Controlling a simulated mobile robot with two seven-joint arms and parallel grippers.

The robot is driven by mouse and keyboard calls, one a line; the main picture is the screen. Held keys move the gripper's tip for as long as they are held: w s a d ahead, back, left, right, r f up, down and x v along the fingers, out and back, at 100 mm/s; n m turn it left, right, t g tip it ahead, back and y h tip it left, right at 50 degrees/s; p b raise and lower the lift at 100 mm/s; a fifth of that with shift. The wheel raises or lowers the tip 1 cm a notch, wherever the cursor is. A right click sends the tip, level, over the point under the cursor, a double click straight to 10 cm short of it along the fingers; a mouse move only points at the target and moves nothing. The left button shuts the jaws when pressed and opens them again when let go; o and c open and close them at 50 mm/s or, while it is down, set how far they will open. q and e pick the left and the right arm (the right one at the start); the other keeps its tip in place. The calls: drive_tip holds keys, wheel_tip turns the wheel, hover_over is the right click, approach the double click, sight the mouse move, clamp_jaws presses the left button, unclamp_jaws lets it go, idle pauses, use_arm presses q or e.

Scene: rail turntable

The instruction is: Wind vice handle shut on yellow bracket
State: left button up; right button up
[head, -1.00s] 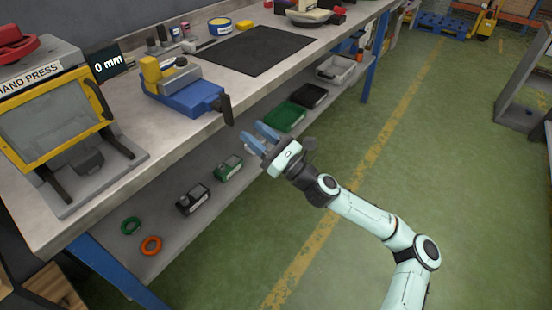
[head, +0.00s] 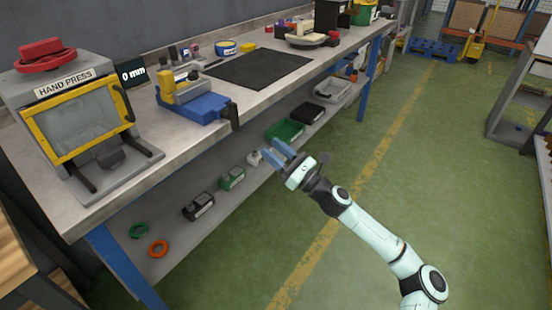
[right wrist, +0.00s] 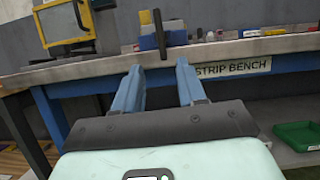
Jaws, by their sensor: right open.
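The blue vice (head: 205,106) sits on the bench near its front edge. The yellow bracket (head: 166,84) stands upright at the vice's far left end; I cannot tell how tightly the jaws meet it. The dark vice handle (head: 234,117) hangs at the vice's front end, over the bench edge. In the right wrist view the handle (right wrist: 160,35) stands upright ahead, in line with the gap between my fingers. My right gripper (head: 272,150) is open and empty, in front of the bench and apart from the handle, lower and to its right. My left gripper is not in view.
A hand press (head: 80,115) stands left of the vice, beside a display reading 0 mm (head: 131,74). A black mat (head: 260,68) lies to the right. The lower shelf holds small boxes, rings and a green tray (head: 285,131).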

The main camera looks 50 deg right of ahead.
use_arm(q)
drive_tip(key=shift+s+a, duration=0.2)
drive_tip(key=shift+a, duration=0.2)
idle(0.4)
